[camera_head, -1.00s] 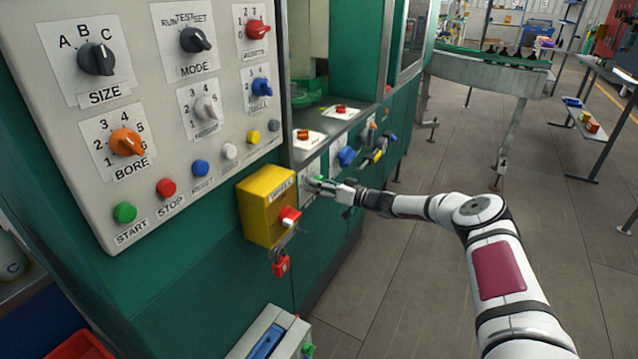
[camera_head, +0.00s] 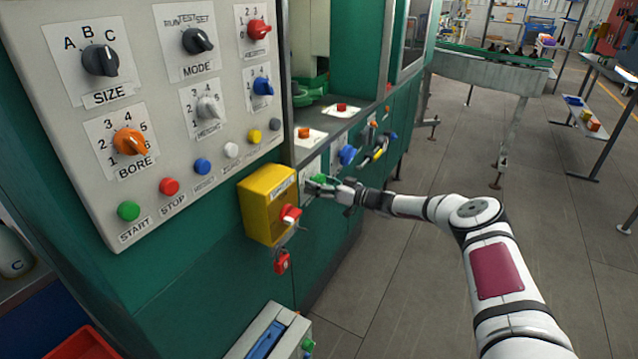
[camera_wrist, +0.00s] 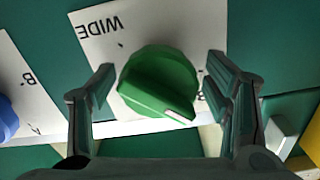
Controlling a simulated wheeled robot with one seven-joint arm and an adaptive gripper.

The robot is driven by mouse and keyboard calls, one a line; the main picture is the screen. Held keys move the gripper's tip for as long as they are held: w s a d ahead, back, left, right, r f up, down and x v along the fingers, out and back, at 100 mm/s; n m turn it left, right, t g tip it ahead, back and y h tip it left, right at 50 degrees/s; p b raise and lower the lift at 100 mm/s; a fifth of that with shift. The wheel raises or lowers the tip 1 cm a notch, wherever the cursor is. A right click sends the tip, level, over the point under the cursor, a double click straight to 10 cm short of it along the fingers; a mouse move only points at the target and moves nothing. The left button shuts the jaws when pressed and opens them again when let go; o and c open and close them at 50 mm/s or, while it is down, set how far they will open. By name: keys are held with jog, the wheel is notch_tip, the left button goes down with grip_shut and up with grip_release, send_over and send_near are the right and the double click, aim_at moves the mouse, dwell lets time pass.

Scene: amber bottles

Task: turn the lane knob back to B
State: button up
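A green knob (camera_wrist: 158,85) with a white pointer mark sits on a white plate in the wrist view. Its pointer is toward the lower right. The plate shows the upside-down word "WIDE", and a letter is partly hidden by the right finger. My gripper (camera_wrist: 160,78) is open, with one finger on each side of the knob; I see gaps and no clear contact. A blue knob (camera_wrist: 6,118) is cut off at the left edge, its plate marked B and A. In the head view, the green knob (camera_head: 319,178) is at my gripper (camera_head: 322,187). I cannot read the word "lane".
A yellow box (camera_head: 258,210) with a red switch and a padlock (camera_head: 282,263) sticks out just left of my gripper. A blue knob (camera_head: 347,154) and other controls lie beyond it. The large control panel (camera_head: 150,100) fills the upper left. Open floor lies right.

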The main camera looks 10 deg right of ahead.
jog(key=shift+d+r, duration=0.1)
jog(key=shift+s+d, duration=0.1)
jog(key=shift+d, duration=0.1)
jog(key=v, duration=1.1)
jog(key=shift+s, duration=0.25)
jog(key=shift+d, duration=0.15)
